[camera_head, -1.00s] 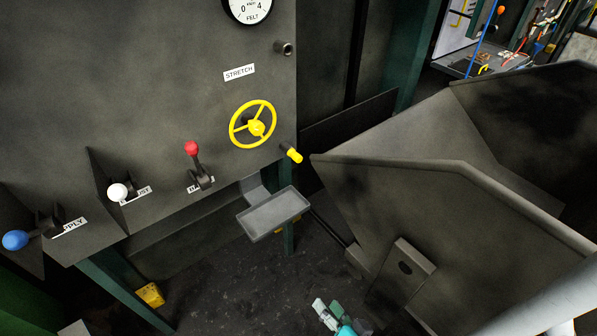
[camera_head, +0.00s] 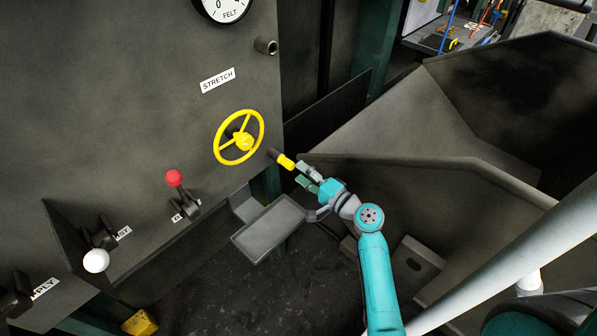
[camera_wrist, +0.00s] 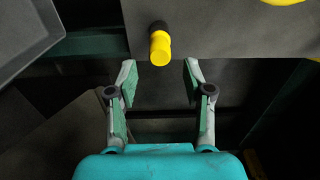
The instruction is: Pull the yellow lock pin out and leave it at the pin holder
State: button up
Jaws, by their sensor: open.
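The yellow lock pin (camera_head: 286,162) sticks out of the right edge of the dark panel, just right of the yellow handwheel. In the wrist view the yellow lock pin (camera_wrist: 160,50) has a dark collar and points toward me, centred between the fingers. My gripper (camera_head: 304,174) is open, just right of the pin's free end. In the wrist view my gripper (camera_wrist: 160,70) has its fingertips on either side of the pin's end, not touching it. No part is labelled as the pin holder; a short hollow stub (camera_head: 266,46) projects from the panel above the handwheel.
A grey tray (camera_head: 268,230) hangs below the panel, left of my arm. The yellow handwheel (camera_head: 239,137) is close left of the pin. A red-knobbed lever (camera_head: 175,178) stands farther left. A large dark hopper (camera_head: 420,140) lies to the right.

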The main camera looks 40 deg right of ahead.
aim_at(292, 167)
jog(key=shift+w+a, duration=0.2)
jog(key=shift+w, duration=3.15)
grip_shut()
